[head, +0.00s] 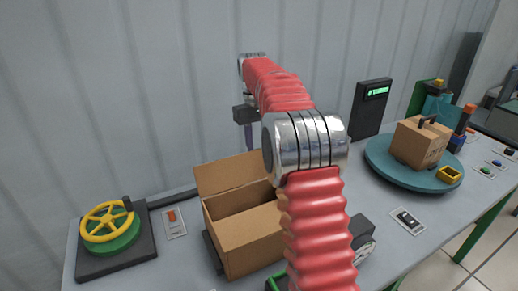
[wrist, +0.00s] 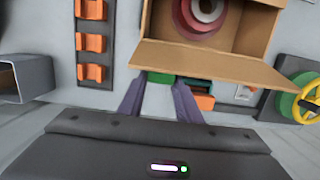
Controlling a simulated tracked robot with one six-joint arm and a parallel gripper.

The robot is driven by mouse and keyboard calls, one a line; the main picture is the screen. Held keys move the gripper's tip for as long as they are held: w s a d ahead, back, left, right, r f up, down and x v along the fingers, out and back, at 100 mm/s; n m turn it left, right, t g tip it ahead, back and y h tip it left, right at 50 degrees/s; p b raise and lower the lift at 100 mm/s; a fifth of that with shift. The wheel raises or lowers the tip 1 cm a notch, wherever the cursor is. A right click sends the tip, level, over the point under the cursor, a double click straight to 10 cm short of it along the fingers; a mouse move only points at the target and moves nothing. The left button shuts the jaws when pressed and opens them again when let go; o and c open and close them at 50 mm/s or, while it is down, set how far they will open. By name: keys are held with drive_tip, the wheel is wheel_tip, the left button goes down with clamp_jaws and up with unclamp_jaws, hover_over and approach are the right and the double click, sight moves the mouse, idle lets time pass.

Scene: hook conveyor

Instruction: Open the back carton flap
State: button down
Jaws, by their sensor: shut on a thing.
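The brown carton (head: 245,235) stands on the grey bench, with its back flap (head: 228,173) raised and tilted up and its inside partly showing. In the wrist view the flap (wrist: 205,70) reaches towards my fingers, and red and pale round things (wrist: 203,15) lie inside the carton. My gripper (head: 246,146) hangs behind the carton near the flap's upper edge; my arm hides the carton's right side. In the wrist view my gripper (wrist: 159,82) has its fingers a little apart, shut on a green block (wrist: 160,77) beside the flap's edge.
A yellow and green handwheel (head: 108,225) and an orange switch (head: 172,218) are left of the carton. A teal turntable (head: 380,160) holds a closed box (head: 420,143) at the right. Orange hooks (wrist: 91,43) show in the wrist view. A ribbed wall stands close behind.

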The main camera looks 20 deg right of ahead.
drive_tip(key=shift+w+a+f, duration=0.15)
drive_tip(key=shift+w+f, duration=0.25)
drive_tip(key=shift+f, duration=0.05)
drive_tip(key=c, duration=1.6)
unclamp_jaws()
drive_tip(key=o, duration=0.3)
drive_tip(key=shift+r, duration=0.1)
drive_tip(key=shift+r, duration=0.1)
drive_tip(key=r, duration=0.4)
drive_tip(key=w+r, duration=0.1)
drive_tip(key=r, duration=0.2)
drive_tip(key=shift+r, duration=0.1)
